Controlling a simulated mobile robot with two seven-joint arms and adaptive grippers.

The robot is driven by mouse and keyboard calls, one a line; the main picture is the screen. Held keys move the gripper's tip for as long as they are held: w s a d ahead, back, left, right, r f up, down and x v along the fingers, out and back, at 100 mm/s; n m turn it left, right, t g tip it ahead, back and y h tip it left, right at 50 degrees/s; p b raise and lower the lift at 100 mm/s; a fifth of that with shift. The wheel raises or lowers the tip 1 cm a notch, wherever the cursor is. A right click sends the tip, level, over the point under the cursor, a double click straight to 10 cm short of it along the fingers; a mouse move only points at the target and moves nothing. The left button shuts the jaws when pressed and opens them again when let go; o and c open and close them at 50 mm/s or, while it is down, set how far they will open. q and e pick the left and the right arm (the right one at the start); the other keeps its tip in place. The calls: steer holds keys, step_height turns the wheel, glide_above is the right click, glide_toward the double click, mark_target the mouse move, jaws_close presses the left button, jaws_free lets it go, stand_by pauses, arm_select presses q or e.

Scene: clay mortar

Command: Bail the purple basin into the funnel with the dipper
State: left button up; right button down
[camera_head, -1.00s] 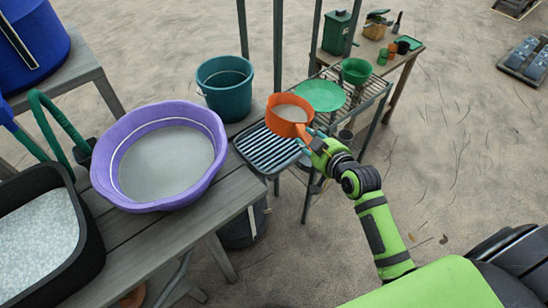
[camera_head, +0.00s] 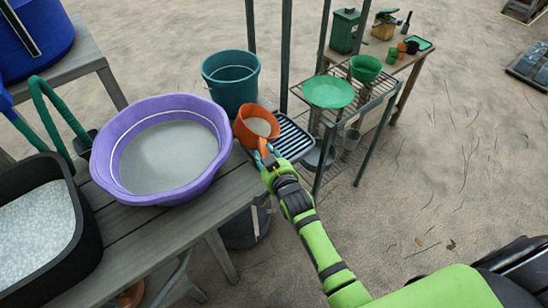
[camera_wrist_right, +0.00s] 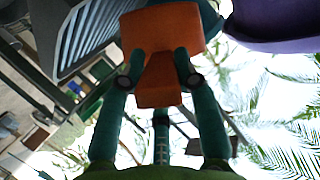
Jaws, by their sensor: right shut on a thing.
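The purple basin (camera_head: 105,150) stands on the grey wooden table, with a pale grey content inside. My right gripper (camera_head: 268,158) is shut on the handle of the orange dipper (camera_head: 243,128), which holds a similar pale grey content. The dipper is just right of the basin's rim, in front of the teal bucket. In the right wrist view the two fingers (camera_wrist_right: 160,75) grip the orange dipper (camera_wrist_right: 160,28), and the purple basin (camera_wrist_right: 270,22) shows at top right. On the rack are a wide green dish (camera_head: 328,92) and a green cone-shaped vessel (camera_head: 366,68); I cannot tell which is the funnel. My left gripper is out of view.
A teal bucket (camera_head: 230,85) and a ribbed dark tray (camera_head: 292,140) are beside the dipper. A black tub (camera_head: 88,240) of white granules is left of the basin. A metal rack (camera_head: 385,92) with upright posts stands at right. Open sandy ground lies further right.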

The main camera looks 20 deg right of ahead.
steer(key=m+b, duration=0.1)
steer(key=d+r+m+t+y+b, duration=0.1)
steer(key=m+b, duration=0.1)
steer(key=shift+s+y, duration=0.1)
steer(key=shift+y, duration=0.2)
steer(key=d+m+b, duration=0.1)
steer(key=m, duration=0.1)
steer(key=d+r+m+t+b, duration=0.1)
steer(key=m+b, duration=0.1)
steer(key=d+m+t+y+b, duration=0.1)
steer(key=m, duration=0.1)
steer(key=shift+s+d+r+m+b, duration=0.3)
steer(key=shift+d+b, duration=0.05)
stand_by(0.4)
